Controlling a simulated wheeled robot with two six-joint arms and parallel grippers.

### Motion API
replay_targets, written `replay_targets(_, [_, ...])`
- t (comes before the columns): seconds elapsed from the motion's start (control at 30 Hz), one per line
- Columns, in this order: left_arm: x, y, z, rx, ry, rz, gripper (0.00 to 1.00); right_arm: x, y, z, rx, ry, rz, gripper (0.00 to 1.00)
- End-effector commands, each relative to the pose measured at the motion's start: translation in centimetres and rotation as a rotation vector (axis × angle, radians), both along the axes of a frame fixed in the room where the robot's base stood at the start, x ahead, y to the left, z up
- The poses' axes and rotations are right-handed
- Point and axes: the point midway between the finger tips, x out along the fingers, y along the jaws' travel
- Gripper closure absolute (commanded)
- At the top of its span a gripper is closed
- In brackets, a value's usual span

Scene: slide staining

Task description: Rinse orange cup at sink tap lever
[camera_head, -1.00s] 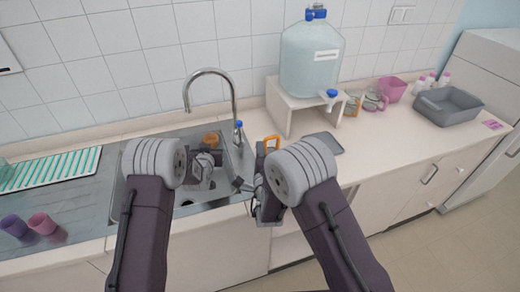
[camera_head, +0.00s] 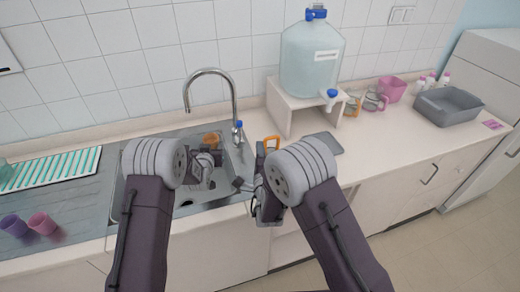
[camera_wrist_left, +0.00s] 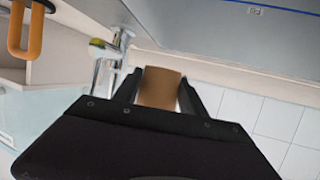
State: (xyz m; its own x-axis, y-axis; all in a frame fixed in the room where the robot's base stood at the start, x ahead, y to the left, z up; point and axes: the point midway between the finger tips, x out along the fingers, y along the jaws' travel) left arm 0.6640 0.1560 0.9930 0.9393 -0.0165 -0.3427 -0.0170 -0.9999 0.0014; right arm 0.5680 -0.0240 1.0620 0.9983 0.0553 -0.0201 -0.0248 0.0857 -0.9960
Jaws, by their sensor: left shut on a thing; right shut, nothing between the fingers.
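The orange cup (camera_head: 211,140) is over the sink basin (camera_head: 190,196), below and behind the tap spout. My left gripper (camera_head: 209,153) is shut on it. In the left wrist view the cup (camera_wrist_left: 160,88) sits between the two dark fingers. The tall curved tap (camera_head: 232,95) stands at the back of the sink. Its blue-topped lever (camera_head: 239,126) is to the right of the cup. The tap's base also shows in the left wrist view (camera_wrist_left: 108,62). My right gripper (camera_head: 241,185) is shut and empty near the sink's right edge. No water stream is visible.
An orange-handled object (camera_head: 271,142) and a grey tablet-like slab (camera_head: 323,143) lie right of the sink. A large water jug (camera_head: 310,60) stands on a white stand (camera_head: 283,103). Purple (camera_head: 14,226) and pink (camera_head: 41,223) cups are on the left drainboard.

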Motion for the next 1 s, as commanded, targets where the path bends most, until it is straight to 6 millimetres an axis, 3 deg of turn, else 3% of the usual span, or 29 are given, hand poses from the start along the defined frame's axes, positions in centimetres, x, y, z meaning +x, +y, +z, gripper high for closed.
replay_targets(0.37, [-0.2, -0.2, 0.4, 0.000, 0.000, -0.001, 0.91, 0.0, 0.0, 0.3, 0.000, 0.000, 0.000, 1.00])
replay_targets(0.8, [-3.2, -2.8, 3.6, 0.000, 0.000, -0.001, 0.91, 0.0, 0.0, 2.3, 0.000, 0.000, 0.000, 1.00])
replay_targets(1.0, [-3.8, -3.3, 4.1, 0.001, -0.001, 0.000, 0.91, 0.0, 0.0, 2.6, 0.000, 0.000, 0.000, 1.00])
